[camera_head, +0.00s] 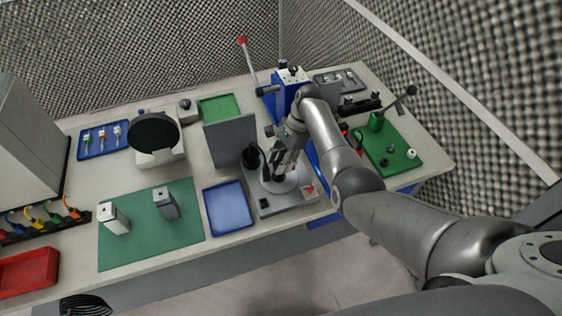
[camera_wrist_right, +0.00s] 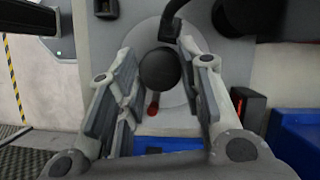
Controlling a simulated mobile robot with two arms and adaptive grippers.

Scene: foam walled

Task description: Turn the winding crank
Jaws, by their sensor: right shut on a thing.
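The winding machine (camera_head: 283,200) is a grey base plate with a round light disc, near the front of the bench at the middle of the head view. My right gripper (camera_head: 278,168) points down over it and hides much of it. The pale disc (camera_wrist_right: 165,98) and a small red part (camera_wrist_right: 153,104) lie below the knob. My left gripper is not in view.
A grey upright panel (camera_head: 230,141) and a blue tray (camera_head: 228,207) stand just left of the winding machine. A green board (camera_head: 392,150) with a lever is to the right. A blue press (camera_head: 290,85) with a red-tipped lever stands behind. The front edge is close.

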